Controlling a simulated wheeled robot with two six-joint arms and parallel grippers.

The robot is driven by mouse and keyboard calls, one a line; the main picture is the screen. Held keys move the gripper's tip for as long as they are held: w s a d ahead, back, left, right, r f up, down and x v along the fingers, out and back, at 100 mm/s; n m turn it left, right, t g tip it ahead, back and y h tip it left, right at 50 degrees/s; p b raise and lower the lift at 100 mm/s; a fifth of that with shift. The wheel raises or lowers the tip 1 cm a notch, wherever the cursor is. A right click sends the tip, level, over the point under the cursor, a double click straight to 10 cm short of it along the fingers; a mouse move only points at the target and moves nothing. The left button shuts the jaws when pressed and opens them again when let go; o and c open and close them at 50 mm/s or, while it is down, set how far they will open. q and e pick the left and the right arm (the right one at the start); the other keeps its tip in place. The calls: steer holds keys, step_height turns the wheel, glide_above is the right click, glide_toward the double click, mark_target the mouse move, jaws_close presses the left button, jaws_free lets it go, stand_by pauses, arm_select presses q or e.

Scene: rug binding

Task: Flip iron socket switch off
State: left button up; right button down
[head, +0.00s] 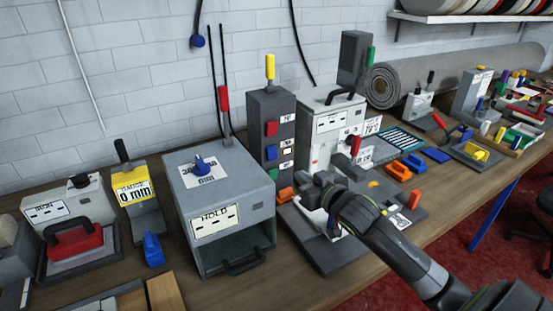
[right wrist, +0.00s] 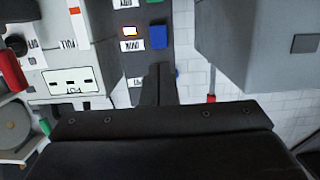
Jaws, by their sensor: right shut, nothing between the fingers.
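A grey switch tower (head: 270,132) stands mid-bench with a yellow-tipped lever on top. Its front carries a red switch (head: 271,128), a blue switch (head: 271,152) and a green one below. The small labels are too small to read surely, so I cannot tell which is the iron's. A small window beside the blue switch (right wrist: 157,37) is lit. My right gripper (head: 306,180) is low in front of the tower, shut and empty. In the right wrist view its dark fingertips (right wrist: 160,72) point at the tower near the blue switch; contact is unclear. My left gripper is not in view.
A grey HOLD box (head: 225,195) stands left of the tower, a white-fronted machine (head: 335,130) right of it. A red iron (head: 75,242) sits far left. Orange and blue parts (head: 397,171) lie to the right. A grey rug roll (head: 440,75) lies behind.

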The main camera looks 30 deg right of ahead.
steer(key=p, duration=0.1)
glide_toward(272, 156)
steer(key=w, duration=0.1)
steer(key=w+p, duration=0.1)
steer(key=w, duration=0.1)
steer(key=w+f, duration=0.1)
steer(key=w, duration=0.1)
steer(key=shift+p, duration=0.3)
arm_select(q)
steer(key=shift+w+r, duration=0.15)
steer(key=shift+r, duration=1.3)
arm_select(e)
steer(key=shift+w+f, duration=0.2)
steer(key=shift+w, duration=0.65)
steer(key=shift+w+f+b, duration=0.1)
steer(key=shift+f+b, duration=0.2)
steer(key=shift+b, duration=0.1)
steer(key=t+b, duration=0.1)
steer(key=b, duration=0.2)
steer(key=shift+w+f+t, duration=0.1)
steer(key=shift+f+t, duration=0.1)
steer(key=shift+t, duration=0.2)
steer(key=shift+t+b, duration=0.35)
steer(key=shift+t, duration=0.05)
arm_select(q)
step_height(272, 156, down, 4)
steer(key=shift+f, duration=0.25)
arm_select(e)
steer(key=shift+r, duration=0.2)
